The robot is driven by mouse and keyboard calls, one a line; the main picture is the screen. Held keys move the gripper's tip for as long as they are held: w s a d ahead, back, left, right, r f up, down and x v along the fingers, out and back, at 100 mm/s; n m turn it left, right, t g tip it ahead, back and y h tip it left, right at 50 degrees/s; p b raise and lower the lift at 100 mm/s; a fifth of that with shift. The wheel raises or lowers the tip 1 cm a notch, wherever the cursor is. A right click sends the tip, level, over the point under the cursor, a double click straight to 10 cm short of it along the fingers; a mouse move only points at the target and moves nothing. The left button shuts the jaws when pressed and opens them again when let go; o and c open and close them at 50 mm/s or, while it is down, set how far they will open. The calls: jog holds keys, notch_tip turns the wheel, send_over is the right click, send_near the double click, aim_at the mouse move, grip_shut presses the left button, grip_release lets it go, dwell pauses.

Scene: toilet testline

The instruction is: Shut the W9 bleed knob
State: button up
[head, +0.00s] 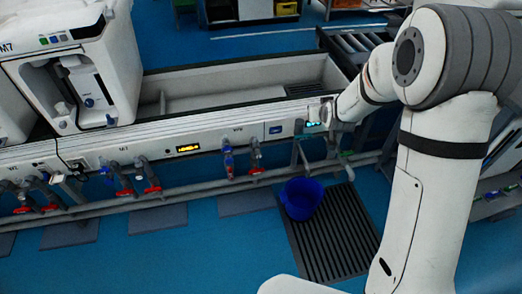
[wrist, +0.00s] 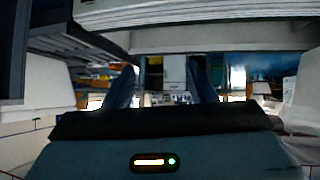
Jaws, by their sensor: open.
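My gripper (head: 326,113) is at the right end of the white panel rail (head: 215,139) in the head view, close to its front face. In the wrist view its two blue fingers stand apart with nothing between them (wrist: 163,88). I cannot make out a W9 bleed knob for sure; the panel labels are too small to read with certainty. Grey pipework (head: 300,152) hangs just below my gripper. A small green part (head: 346,153) shows beside it, and I cannot tell what it is.
Red-handled valves (head: 256,170) and blue valves (head: 228,162) line the pipe to the left. A blue bucket (head: 301,199) stands on a dark floor grate (head: 345,235) below. A white machine (head: 75,65) stands left on the bench. The blue floor in front is mostly clear.

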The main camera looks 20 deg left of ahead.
jog(key=w+a+f+n+t+y+b, duration=0.1)
jog(key=w+a+f+b, duration=0.15)
jog(key=a+f, duration=0.55)
jog(key=n+t+y+b, duration=0.3)
jog(key=t+y+b, duration=0.1)
jog(key=y+b, duration=0.15)
send_near(259, 156)
jog(key=x, duration=0.4)
jog(key=shift+a+f, duration=0.1)
jog(key=shift+f, duration=0.05)
jog(key=b+x, duration=0.1)
jog(key=x, duration=0.6)
jog(key=shift+w+a, duration=0.1)
jog(key=shift+w, duration=0.15)
jog(key=shift+c, duration=0.4)
jog(key=c, duration=0.9)
